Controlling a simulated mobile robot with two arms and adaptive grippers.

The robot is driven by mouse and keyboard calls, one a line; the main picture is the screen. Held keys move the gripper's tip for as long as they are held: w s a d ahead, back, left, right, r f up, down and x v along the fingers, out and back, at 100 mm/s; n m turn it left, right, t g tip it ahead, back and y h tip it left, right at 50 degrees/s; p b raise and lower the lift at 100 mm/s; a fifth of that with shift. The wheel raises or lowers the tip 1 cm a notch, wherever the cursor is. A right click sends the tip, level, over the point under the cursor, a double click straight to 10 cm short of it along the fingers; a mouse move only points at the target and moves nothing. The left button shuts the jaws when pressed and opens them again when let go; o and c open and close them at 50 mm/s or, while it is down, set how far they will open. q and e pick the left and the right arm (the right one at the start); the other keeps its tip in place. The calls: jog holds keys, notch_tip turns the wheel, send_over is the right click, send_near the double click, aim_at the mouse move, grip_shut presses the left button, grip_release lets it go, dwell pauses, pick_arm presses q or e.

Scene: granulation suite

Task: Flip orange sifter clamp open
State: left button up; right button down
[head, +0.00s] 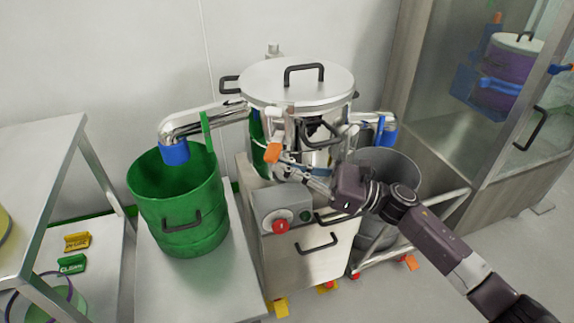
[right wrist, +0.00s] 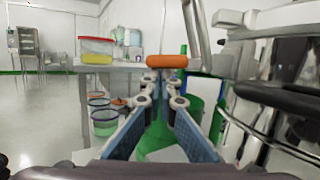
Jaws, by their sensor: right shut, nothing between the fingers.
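The sifter (head: 325,145) is a shiny steel drum with a flat round lid (head: 262,80) on top. Its clamp has an orange tip (head: 272,152), hanging at the drum's front left below a pale metal lever. In the right wrist view the orange clamp end (right wrist: 167,61) lies across, just beyond my fingertips. My right gripper (head: 284,168) reaches in from the right, its fingers pointing left, close to the orange tip. The fingers, with blue-grey pads (right wrist: 160,82), are shut and empty. I cannot tell whether they touch the clamp. My left gripper is out of view.
A green bin (head: 180,215) stands left under a steel pipe with a blue end (head: 174,153). A control box with a red button (head: 281,226) sits below my right gripper. A grey bin (head: 392,165) stands right of the sifter, and a glass cabinet (head: 475,95) further right.

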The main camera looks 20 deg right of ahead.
aim_at(279, 153)
jog(key=r, duration=0.1)
jog(key=m, duration=0.1)
jog(key=r, duration=0.1)
jog(key=shift+s+a+r+m+t, duration=0.15)
jog(key=shift+s+r+m+t, duration=0.15)
jog(key=shift+m+t, duration=0.1)
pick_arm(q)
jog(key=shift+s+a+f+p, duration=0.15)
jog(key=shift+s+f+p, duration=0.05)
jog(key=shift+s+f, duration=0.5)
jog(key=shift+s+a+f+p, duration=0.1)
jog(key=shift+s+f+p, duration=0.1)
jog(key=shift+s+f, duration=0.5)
pick_arm(e)
jog(key=shift+r+m+t+h, duration=0.3)
jog(key=shift+r+m+h, duration=0.15)
jog(key=shift+m, duration=0.45)
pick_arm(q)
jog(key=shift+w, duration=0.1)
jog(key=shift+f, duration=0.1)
pick_arm(e)
jog(key=shift+w, duration=0.1)
